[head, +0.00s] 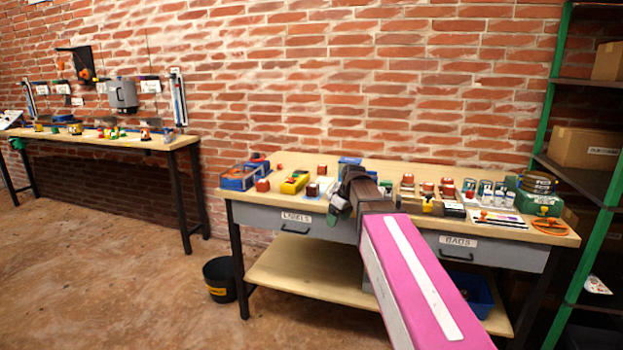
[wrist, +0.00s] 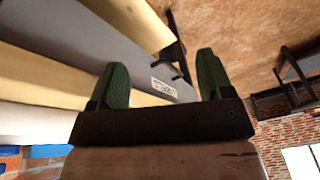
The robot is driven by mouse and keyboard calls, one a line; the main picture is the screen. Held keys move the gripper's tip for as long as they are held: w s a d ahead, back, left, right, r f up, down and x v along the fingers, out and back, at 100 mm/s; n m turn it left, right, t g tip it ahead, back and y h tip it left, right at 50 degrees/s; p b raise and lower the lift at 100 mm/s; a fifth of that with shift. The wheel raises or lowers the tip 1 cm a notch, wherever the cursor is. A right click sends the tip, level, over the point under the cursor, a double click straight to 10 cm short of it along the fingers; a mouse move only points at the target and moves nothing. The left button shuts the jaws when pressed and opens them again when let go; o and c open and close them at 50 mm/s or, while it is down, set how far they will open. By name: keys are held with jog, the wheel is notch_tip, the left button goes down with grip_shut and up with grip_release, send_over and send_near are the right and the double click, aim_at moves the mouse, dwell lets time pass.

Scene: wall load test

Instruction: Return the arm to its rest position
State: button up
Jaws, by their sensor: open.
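My pink arm reaches from the lower right of the head view toward the front edge of the right workbench (head: 262,206). At its end is my gripper (head: 338,212), dark with green fingers, in front of the bench edge, right of the LABELS drawer's (head: 283,226) label. In the wrist view the two green fingers of my gripper (wrist: 162,72) stand apart with nothing between them. Behind them the grey drawer front (wrist: 125,58) shows, with its white label and dark handle. I cannot tell the exact gap between the fingers and the bench.
The bench top carries several small parts, a blue bin (head: 238,178) and a green case (head: 537,200). A black bucket (head: 219,280) stands left of the bench. Green-framed shelving (head: 547,105) is close on the right. The floor (head: 110,265) at left is clear.

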jog(key=s+d+f+m+h, duration=0.1)
jog(key=s+d+f+m, duration=0.2)
jog(key=s+f, duration=0.3)
jog(key=s+d+f+m+h, duration=0.1)
jog(key=s+d+f+m, duration=0.2)
jog(key=s+f, duration=0.3)
jog(key=s+d+f+m+g, duration=0.1)
jog(key=s+d+f+m, duration=0.2)
jog(key=f, duration=0.8)
jog(key=s, duration=0.2)
jog(key=shift+s+d+h, duration=0.15)
jog(key=shift+s+h, duration=0.25)
